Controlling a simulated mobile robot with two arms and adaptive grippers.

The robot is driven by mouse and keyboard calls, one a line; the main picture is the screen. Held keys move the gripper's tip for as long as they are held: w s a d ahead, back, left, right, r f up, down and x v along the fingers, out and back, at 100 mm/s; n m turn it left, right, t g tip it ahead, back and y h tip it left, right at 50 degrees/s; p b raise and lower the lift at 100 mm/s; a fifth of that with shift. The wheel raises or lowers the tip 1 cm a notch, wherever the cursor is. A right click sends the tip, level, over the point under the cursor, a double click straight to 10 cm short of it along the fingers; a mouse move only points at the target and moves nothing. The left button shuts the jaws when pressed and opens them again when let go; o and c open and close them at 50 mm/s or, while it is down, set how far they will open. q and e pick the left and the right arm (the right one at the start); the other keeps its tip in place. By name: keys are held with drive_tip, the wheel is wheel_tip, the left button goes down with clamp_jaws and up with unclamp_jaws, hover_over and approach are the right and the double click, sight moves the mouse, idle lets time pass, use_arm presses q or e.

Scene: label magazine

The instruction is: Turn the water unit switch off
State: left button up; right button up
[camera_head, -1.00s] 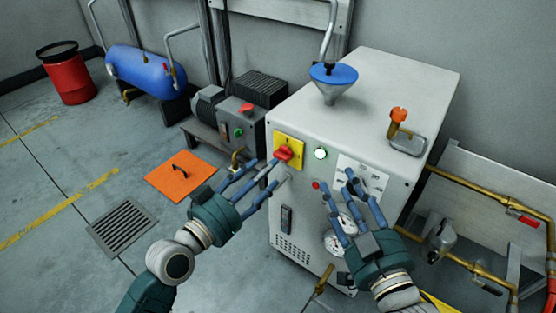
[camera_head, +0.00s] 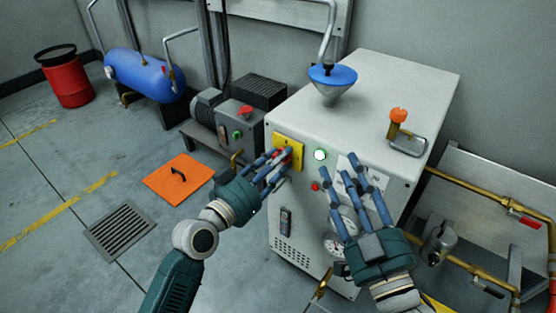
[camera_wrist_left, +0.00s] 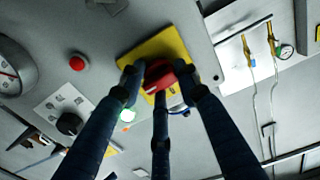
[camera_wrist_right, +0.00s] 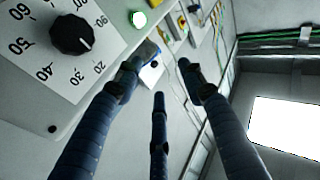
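The water unit is the white cabinet (camera_head: 395,95). Its switch is a red rotary knob (camera_wrist_left: 160,76) on a yellow plate (camera_head: 291,146), on the upper left of the front panel. My left gripper (camera_head: 279,161) is at this knob, with its fingers around it. The knob is partly hidden behind the fingers in the head view. In the left wrist view the fingertips are very close to its sides, but I cannot tell whether they press on it. A green lamp (camera_head: 320,155) right of the switch is lit. My right gripper (camera_head: 350,180) is open and empty before the panel's dial plate.
A red button (camera_head: 315,187) and gauges sit lower on the panel. A blue funnel (camera_head: 333,76) stands on top. A motor unit with its own red knob (camera_head: 245,111) stands to the left. Brass pipes (camera_head: 470,185) run at the right.

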drive_tip(key=shift+f, duration=0.1)
